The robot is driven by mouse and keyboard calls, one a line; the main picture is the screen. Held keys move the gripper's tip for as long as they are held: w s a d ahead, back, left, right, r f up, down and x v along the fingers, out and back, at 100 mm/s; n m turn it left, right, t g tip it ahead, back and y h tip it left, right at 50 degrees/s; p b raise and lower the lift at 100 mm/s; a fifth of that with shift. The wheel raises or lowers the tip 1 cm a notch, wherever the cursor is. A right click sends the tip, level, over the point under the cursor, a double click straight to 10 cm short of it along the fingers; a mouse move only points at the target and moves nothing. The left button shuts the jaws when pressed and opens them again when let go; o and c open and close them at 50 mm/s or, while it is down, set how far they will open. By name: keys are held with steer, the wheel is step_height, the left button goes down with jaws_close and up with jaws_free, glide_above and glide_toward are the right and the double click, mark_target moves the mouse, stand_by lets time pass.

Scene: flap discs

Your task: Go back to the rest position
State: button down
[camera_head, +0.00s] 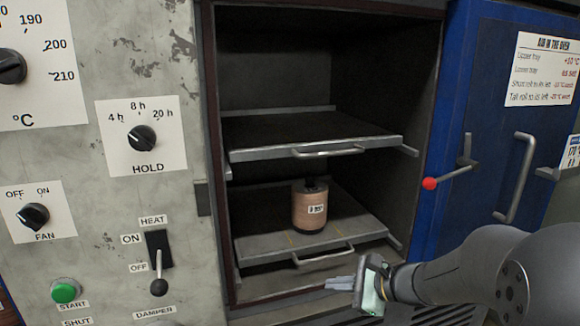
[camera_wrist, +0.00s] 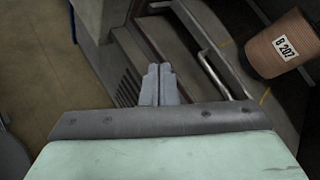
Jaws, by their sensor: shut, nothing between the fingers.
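My gripper (camera_head: 341,284) is shut and empty, low in front of the open oven, right of centre in the head view. Its closed fingers also show in the wrist view (camera_wrist: 159,84). A tan, labelled roll (camera_head: 310,209) with a dark top stands upright on the lower tray (camera_head: 262,243). My gripper is apart from the roll, nearer the camera and lower. The upper tray (camera_head: 310,134) is bare.
The blue oven door (camera_head: 490,130) stands open on the right, with a handle (camera_head: 517,178) and a red-tipped lever (camera_head: 430,183). Both trays have front handles (camera_head: 325,254). The control panel (camera_head: 100,190) with knobs and switches is at the left. Floor (camera_wrist: 40,70) shows in the wrist view.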

steer(key=s+a+r+n+g+h+p, duration=0.2)
steer(key=s+r+n+g+p, duration=0.15)
steer(key=s+n, duration=0.35)
steer(key=s+a+r+n+g+h+p, duration=0.1)
steer(key=s+r+n+g+h+p, duration=0.25)
steer(key=s, duration=0.65)
steer(key=s+d+r+n+h+p, duration=0.4)
steer(key=s+d+n+p, duration=0.2)
steer(key=s+n+p, duration=0.1)
steer(key=shift+s+r+n+h, duration=0.15)
steer(key=shift+r+n+h, duration=0.2)
steer(key=shift+n, duration=0.2)
